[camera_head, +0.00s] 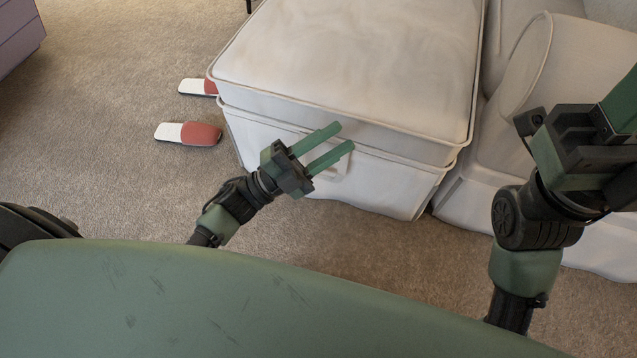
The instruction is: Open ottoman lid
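The white fabric ottoman (395,180) stands on the carpet at the upper middle of the head view. Its cushioned lid (350,60) lies flat on the base, with a seam between them.
A white sofa (545,70) stands close against the ottoman's right side. A pair of red and white slippers (188,133) lies on the carpet left of the ottoman. A purple cabinet (18,35) is at the upper left. The carpet (110,90) at left is otherwise clear.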

